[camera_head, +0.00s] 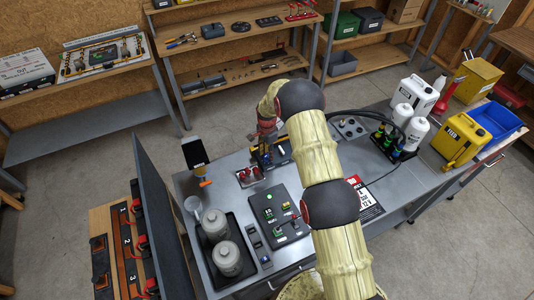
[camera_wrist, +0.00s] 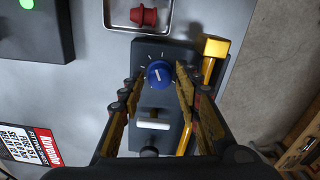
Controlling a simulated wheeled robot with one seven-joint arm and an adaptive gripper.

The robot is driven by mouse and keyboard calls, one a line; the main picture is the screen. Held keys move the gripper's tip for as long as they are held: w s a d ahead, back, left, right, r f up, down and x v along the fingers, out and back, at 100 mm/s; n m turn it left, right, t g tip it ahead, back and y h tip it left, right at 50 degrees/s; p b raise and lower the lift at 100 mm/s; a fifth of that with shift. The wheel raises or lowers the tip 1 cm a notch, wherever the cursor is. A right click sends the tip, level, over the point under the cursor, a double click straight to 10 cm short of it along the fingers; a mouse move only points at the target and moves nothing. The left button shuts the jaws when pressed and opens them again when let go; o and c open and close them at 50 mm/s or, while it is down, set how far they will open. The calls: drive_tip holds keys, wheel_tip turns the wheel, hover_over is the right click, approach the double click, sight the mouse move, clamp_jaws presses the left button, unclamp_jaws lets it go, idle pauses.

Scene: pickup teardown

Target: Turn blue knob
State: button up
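The blue knob (camera_wrist: 159,74) sits on a dark control panel (camera_wrist: 147,52) in the wrist view, with pale tick marks around it and a white pointer line on its face. My gripper (camera_wrist: 160,70) is open, its two fingers on the left and right of the knob. A gap shows between the knob and each finger; depth is hard to judge. In the head view my gripper (camera_head: 265,150) is low over the workbench, and I cannot make out the knob there.
A yellow hammer-like tool (camera_wrist: 217,47) lies along the panel's right side, close to my right finger. A white bar (camera_wrist: 153,125) is below the knob. A red part (camera_wrist: 143,16) sits above it in a metal tray (camera_wrist: 168,24). A black button box (camera_head: 272,216) stands nearby.

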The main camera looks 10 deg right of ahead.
drive_tip(key=shift+f, duration=0.2)
drive_tip(key=shift+c, duration=0.7)
clamp_jaws()
